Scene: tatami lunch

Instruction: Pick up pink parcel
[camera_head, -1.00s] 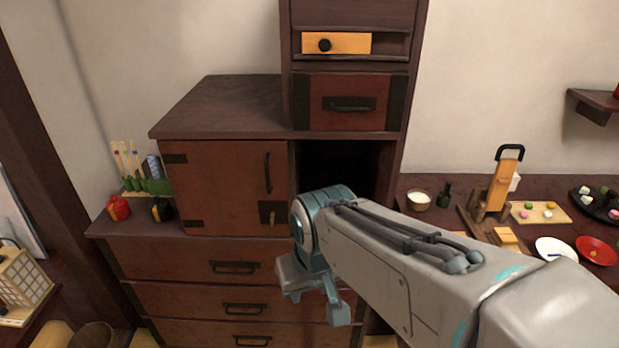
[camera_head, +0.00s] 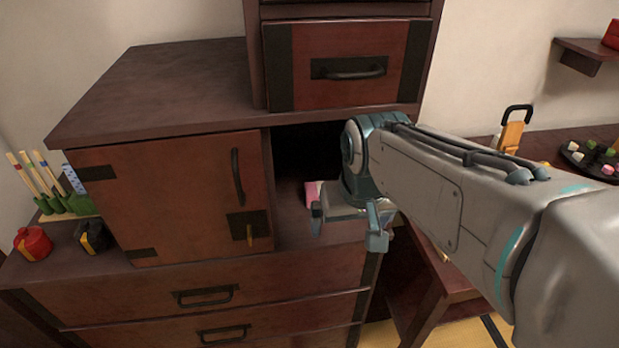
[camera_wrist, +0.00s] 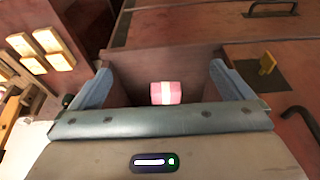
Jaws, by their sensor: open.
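The pink parcel (camera_wrist: 157,93) with a white band lies on the floor of the cabinet's open compartment. In the wrist view it appears between the two fingers of my gripper (camera_wrist: 160,85), beyond them and apart from them as far as I can see. In the head view only a bit of the pink parcel (camera_head: 312,193) shows beside my gripper (camera_head: 345,225), which covers the rest. My gripper is open and empty at the front of the compartment.
A closed cabinet door (camera_head: 180,195) with a black handle is left of the compartment. A closed drawer (camera_head: 345,65) is above it, and more drawers (camera_head: 215,290) are below. The side table (camera_head: 570,140) with dishes stands to the right.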

